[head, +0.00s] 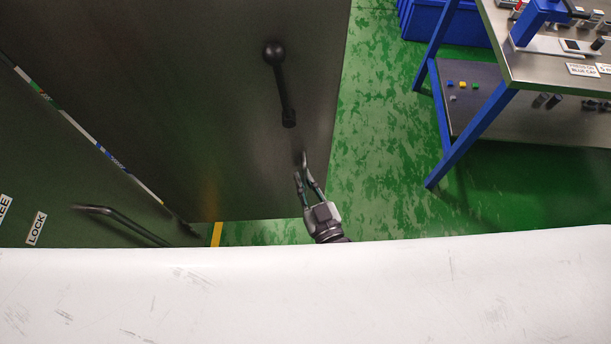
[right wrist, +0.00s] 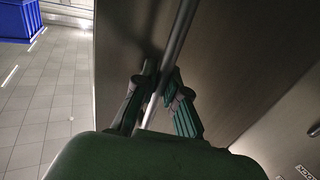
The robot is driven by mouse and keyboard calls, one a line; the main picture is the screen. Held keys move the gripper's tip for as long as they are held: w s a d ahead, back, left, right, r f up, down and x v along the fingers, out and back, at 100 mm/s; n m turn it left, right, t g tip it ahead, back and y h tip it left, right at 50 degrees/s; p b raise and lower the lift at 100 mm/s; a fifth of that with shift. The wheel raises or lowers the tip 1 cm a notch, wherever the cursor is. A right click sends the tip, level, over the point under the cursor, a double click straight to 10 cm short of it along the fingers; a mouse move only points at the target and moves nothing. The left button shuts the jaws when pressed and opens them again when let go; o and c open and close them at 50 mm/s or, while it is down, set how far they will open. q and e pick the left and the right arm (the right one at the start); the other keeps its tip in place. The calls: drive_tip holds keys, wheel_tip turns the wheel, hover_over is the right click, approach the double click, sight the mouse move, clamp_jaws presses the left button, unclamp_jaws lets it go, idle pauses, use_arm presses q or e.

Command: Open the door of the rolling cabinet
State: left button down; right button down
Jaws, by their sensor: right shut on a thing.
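The rolling cabinet (head: 190,90) fills the left of the head view with dark metal panels. A black lever with a ball end (head: 282,85) is on its large panel. My right gripper (head: 304,170) is low at the right side of this panel, below the lever. In the right wrist view my right gripper (right wrist: 158,98) is shut on a slim grey bar, which looks like the door handle (right wrist: 178,38). The bar runs upward between its fingers, close to the metal face. Its grasped part is partly hidden. My left gripper is not in view.
A curved dark handle (head: 125,222) and a LOCK label (head: 36,228) are at lower left. A narrow slit with coloured marks (head: 100,147) runs between panels. A workbench with blue legs (head: 470,135) and a blue bin (head: 455,22) stand at right. Green floor (head: 385,150) between is clear.

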drive_tip(key=c, duration=1.2)
unclamp_jaws()
drive_tip(key=v, duration=1.2)
drive_tip(key=s+d+f+g+h, duration=0.1)
drive_tip(key=s+d+f+g, duration=0.15)
drive_tip(key=f, duration=0.55)
drive_tip(key=s+d+f+g+h, duration=0.1)
drive_tip(key=d+f+g, duration=0.15)
drive_tip(key=f, duration=0.65)
drive_tip(key=s+d+f+g+h, duration=0.1)
drive_tip(key=s+d+f+g, duration=0.15)
drive_tip(key=f, duration=0.55)
drive_tip(key=s+d+f+g+h, duration=0.1)
drive_tip(key=s+d+f+g, duration=0.3)
drive_tip(key=s+f, duration=0.3)
drive_tip(key=s+d+f+m+g+h, duration=0.1)
drive_tip(key=s+d+f+g+h, duration=0.1)
drive_tip(key=s+d+f+g, duration=0.2)
drive_tip(key=s+d+f, duration=0.2)
drive_tip(key=s+f, duration=0.1)
drive_tip(key=s, duration=0.1)
drive_tip(key=shift+d+m, duration=0.3)
drive_tip(key=shift+d, duration=0.1)
